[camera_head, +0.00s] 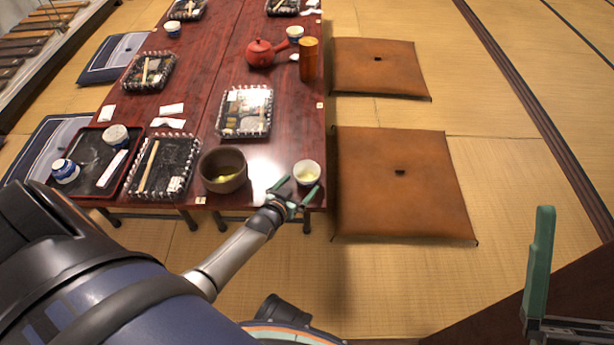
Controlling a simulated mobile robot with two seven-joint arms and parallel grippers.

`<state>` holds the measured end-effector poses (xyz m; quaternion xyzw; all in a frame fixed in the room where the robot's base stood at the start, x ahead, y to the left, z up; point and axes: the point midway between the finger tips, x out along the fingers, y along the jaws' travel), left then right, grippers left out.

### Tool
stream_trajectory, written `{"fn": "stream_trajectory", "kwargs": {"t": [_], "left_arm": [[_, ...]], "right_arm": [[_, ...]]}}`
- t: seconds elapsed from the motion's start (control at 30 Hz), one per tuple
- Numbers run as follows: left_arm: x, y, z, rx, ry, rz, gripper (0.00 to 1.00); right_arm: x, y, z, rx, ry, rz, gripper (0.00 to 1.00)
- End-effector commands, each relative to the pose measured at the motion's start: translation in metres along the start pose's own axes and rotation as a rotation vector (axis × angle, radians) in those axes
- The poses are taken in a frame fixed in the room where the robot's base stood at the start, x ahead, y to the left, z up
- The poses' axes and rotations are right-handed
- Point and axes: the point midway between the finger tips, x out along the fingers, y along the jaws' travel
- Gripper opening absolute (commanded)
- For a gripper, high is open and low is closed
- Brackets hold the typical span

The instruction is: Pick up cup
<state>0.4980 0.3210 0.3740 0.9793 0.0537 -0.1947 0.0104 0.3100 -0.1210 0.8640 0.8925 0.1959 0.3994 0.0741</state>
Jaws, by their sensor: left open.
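A small white cup (307,171) with yellow-green liquid stands upright near the front right corner of the dark red table (290,135). My left gripper (296,188) is open at the table's front edge, just in front of this cup. Its green fingers point toward the cup, one to the left and one by the cup's front right. I cannot tell whether they touch it. Of my right gripper, a green finger (540,262) shows at the lower right; the rest is cut off or unclear.
A brown bowl (223,170) stands left of the cup. A black tray (245,111), a red teapot (262,53) and an orange cylinder (308,60) are farther back. Brown cushions (400,185) lie right of the table. More cups and trays fill the left side.

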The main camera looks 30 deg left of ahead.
Motion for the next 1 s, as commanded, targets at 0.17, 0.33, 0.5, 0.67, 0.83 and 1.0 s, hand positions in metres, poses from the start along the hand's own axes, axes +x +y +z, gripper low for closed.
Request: {"fn": "stream_trajectory", "kwargs": {"t": [0.17,0.33,0.5,0.67,0.83,1.0], "left_arm": [[0.013,0.000,0.001,0.000,-0.001,0.000,1.00],[0.035,-0.001,0.002,-0.001,0.002,0.000,1.00],[0.056,-0.002,0.001,-0.001,0.001,0.000,1.00],[0.062,-0.002,-0.002,0.000,0.000,0.000,1.00],[0.062,-0.002,-0.002,0.000,-0.001,0.000,1.00],[0.062,-0.002,-0.002,0.000,-0.001,0.000,0.83]], "right_arm": [[-0.006,-0.005,0.007,-0.007,-0.003,-0.015,1.00],[-0.018,-0.012,0.019,-0.022,-0.005,-0.023,1.00],[-0.028,-0.018,0.031,-0.036,-0.016,-0.030,1.00],[-0.029,-0.019,0.035,-0.037,-0.025,-0.027,1.00],[-0.028,-0.018,0.034,-0.035,-0.024,-0.022,1.00],[-0.028,-0.018,0.033,-0.033,-0.022,-0.020,1.00]]}}
